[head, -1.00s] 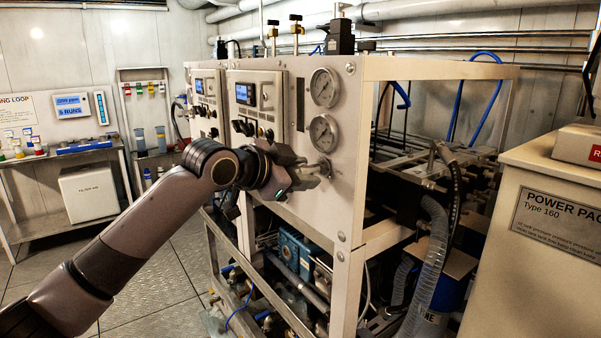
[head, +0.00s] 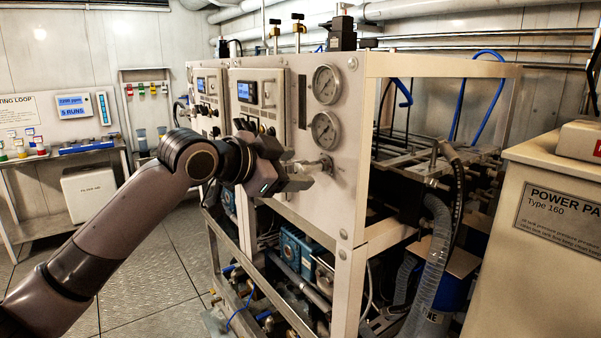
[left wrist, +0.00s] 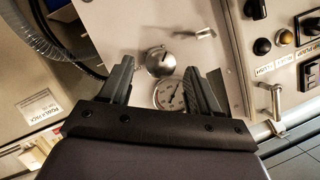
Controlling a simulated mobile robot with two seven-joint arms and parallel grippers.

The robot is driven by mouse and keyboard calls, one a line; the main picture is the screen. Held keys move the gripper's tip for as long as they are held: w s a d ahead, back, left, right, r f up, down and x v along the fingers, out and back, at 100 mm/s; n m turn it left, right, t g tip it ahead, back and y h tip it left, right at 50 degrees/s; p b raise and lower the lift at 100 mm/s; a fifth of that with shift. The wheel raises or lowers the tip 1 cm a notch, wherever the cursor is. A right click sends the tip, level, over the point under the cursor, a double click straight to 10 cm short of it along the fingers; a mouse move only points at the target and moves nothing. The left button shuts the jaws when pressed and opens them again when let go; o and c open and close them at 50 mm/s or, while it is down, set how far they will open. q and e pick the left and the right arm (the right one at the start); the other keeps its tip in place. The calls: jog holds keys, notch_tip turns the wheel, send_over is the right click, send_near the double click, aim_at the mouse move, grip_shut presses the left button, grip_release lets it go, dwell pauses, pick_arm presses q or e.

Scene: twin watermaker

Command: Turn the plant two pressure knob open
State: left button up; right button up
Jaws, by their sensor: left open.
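The nearer cream panel (head: 335,205) carries two round gauges, one above the other. The round metal pressure knob (head: 327,164) sticks out of this panel just below the lower gauge (head: 325,130). My left gripper (head: 308,176) is just in front of the knob, at its left and slightly lower in the picture. In the left wrist view the knob (left wrist: 160,61) lies between the two open fingertips, with a gauge (left wrist: 170,94) beside it. I cannot tell whether the fingers touch the knob. Nothing is held. My right gripper is not in view.
A panel with a small display (head: 246,92) and dark knobs is left of the gauges. A lever handle (left wrist: 206,34) stands off the panel near the knob. The power pack cabinet (head: 550,230) is at the right, and clear floor (head: 150,270) at the left.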

pick_arm(q)
jog(key=shift+b+v, duration=0.3)
jog(key=shift+v, duration=1.5)
jog(key=s+a+f+n+y, duration=0.1)
jog(key=s+f+n, duration=0.15)
jog(key=f, duration=0.75)
jog(key=s+a+f+n+t, duration=0.1)
jog(key=s+a+f+n, duration=0.15)
jog(key=f, duration=0.75)
jog(key=s+a+f+n+y, duration=0.1)
jog(key=f+n, duration=0.2)
jog(key=f, duration=0.8)
jog(key=s+a+f+n+y, duration=0.1)
jog(key=s+a+f, duration=0.2)
jog(key=s+f, duration=0.3)
jog(key=s+a+f+n+y, duration=0.2)
jog(key=s+a+f, duration=0.2)
jog(key=s, duration=0.6)
jog(key=s+a+f+n+g+y, duration=0.1)
jog(key=s+a+f, duration=0.3)
jog(key=s+f, duration=0.4)
jog(key=shift+s+f+n+y, duration=0.2)
jog(key=shift+f+n+y, duration=0.2)
jog(key=shift+y, duration=0.3)
